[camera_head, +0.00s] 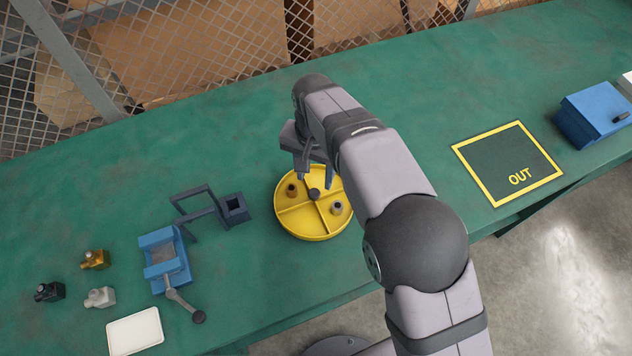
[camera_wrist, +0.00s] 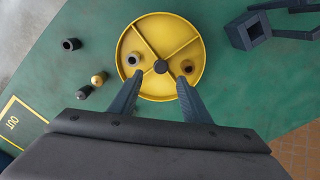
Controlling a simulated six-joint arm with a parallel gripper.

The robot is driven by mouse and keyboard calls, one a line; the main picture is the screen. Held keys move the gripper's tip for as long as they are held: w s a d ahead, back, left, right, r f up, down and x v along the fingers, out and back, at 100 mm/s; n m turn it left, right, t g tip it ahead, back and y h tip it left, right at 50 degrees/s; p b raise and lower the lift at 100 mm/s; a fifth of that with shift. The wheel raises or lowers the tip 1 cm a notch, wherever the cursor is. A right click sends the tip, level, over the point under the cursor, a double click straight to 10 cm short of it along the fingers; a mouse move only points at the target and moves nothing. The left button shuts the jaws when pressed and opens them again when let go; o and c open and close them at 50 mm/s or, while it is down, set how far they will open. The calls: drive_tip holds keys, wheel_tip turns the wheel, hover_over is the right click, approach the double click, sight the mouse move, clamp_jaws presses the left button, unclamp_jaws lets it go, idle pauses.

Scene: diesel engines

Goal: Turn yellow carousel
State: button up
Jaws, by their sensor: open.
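The yellow carousel (camera_head: 300,230) is a round tray on the green bench, split by low walls into compartments, with a dark knob (camera_head: 314,194) at its centre. It also shows in the wrist view (camera_wrist: 160,23). One compartment holds a grey ring-like part (camera_head: 337,208), and another holds a brown part (camera_head: 291,190). My gripper (camera_head: 314,170) is over the carousel. In the wrist view its two fingers (camera_wrist: 154,90) are spread apart, reaching over the tray's near side on either side of the knob's line.
The yellow-framed OUT area (camera_head: 508,160) is empty, with a blue box (camera_head: 594,115) beyond.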

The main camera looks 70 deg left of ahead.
sight(314, 192)
drive_tip(key=shift+f+p, duration=0.95)
drive_tip(key=shift+f, duration=2.75)
clamp_jaws()
